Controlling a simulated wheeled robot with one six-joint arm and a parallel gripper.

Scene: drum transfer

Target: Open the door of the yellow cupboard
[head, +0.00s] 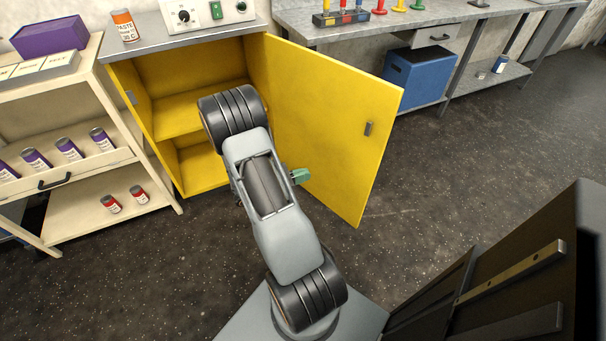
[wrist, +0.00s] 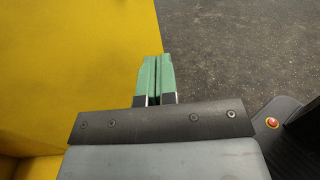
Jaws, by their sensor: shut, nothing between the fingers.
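The yellow cupboard (head: 205,175) stands behind my arm with its inside shelves showing. Its door (head: 330,115) is swung wide open to the right, with a small dark handle (head: 368,129) near the free edge. In the wrist view the door's yellow face (wrist: 80,60) fills the left side. My gripper's green fingers (wrist: 153,78) are shut and empty, beside the door's edge in that view. In the head view one green finger part (head: 300,176) shows just in front of the door's inner side; the rest is hidden by my arm. I cannot tell whether the fingers touch the door.
A cream shelf unit (head: 160,204) with several cans stands left of the cupboard. A can labelled paste (head: 124,26) is on the cupboard top. A workbench (head: 300,18) with a blue box (head: 418,78) below is behind. Dark floor (head: 450,170) right of the door is clear.

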